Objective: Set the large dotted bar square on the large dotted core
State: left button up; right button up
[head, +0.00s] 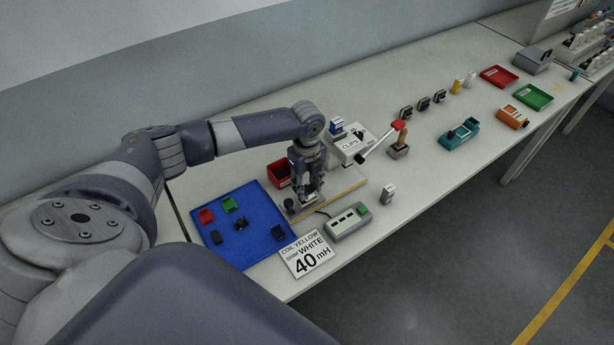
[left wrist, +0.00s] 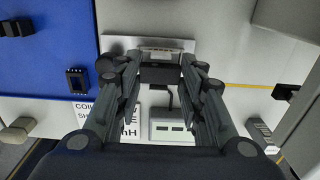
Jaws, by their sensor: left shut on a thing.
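My left gripper (head: 305,203) reaches down over the wooden board, just right of the blue mat. In the left wrist view its fingers (left wrist: 160,74) are shut on a dark block, which I take to be the large dotted bar (left wrist: 160,73). A pale part (left wrist: 160,50) shows just beyond the block on a light plate; whether it belongs to the large dotted core, and whether the block touches it, I cannot tell. No dots can be made out. In the head view the fingers hide the block and what lies under it. My right gripper is not in view.
The blue mat (head: 240,250) holds red, green and black pieces. A red bin (head: 279,173) stands behind the gripper and a grey box with a green button (head: 348,222) in front. A "40 mH" card (head: 306,255) lies at the table edge. A lever device (head: 398,145) stands right.

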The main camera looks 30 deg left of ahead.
pick_arm(q)
jog(key=o, duration=1.1)
jog(key=shift+o, duration=0.2)
notch_tip(320, 180, up, 12)
